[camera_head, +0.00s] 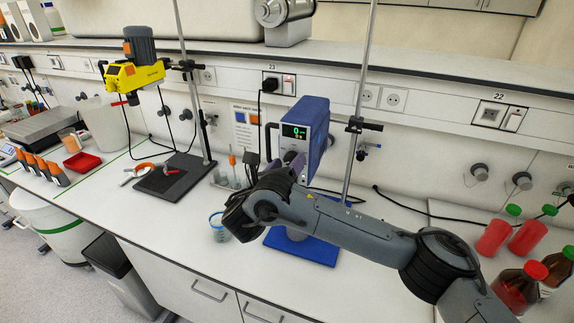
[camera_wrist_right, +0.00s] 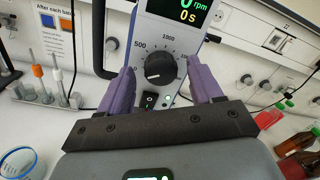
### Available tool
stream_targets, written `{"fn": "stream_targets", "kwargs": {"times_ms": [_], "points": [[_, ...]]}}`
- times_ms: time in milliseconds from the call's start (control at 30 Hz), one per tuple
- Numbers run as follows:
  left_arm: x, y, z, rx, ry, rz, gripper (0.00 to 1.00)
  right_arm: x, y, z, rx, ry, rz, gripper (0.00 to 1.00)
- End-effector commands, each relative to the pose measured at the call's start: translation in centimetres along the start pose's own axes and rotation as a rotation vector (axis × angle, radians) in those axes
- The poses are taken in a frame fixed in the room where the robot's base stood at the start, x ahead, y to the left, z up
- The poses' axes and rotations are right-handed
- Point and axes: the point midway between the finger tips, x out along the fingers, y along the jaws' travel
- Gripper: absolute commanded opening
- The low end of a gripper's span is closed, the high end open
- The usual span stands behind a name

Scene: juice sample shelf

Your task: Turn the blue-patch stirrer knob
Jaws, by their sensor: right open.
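The blue stirrer (camera_head: 311,118) hangs on a rod stand above a blue base (camera_head: 318,249). Its lit display shows 0 in the head view; the wrist view shows 0 rpm and 0 s. Its black knob (camera_wrist_right: 161,66) has a scale around it. My right gripper (camera_head: 294,165) is in front of the stirrer's lower face and hides the knob in the head view. In the right wrist view my gripper (camera_wrist_right: 161,78) is open, with one purple finger on each side of the knob and visible gaps between. My left gripper is not in view.
A yellow stirrer (camera_head: 135,73) stands over a black plate (camera_head: 174,177) at left. A beaker (camera_head: 219,228) stands below my right wrist. Red-filled bottles (camera_head: 494,236) stand at right. A black switch (camera_wrist_right: 150,100) sits below the knob.

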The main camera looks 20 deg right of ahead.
Motion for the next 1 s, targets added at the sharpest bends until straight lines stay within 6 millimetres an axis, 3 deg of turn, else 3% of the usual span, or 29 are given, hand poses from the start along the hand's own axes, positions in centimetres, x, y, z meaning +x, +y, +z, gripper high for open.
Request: {"fn": "stream_targets", "kwargs": {"times_ms": [367, 733, 1000], "points": [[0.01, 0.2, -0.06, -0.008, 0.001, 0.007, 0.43, 0.36, -0.04, -0.01, 0.001, 0.0, -0.001, 0.65], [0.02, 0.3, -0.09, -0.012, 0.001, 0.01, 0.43, 0.34, -0.04, -0.02, 0.0, 0.0, -0.001, 0.09], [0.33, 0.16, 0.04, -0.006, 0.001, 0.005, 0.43, 0.35, -0.01, -0.1, 0.028, 0.001, -0.001, 0.09]]}}
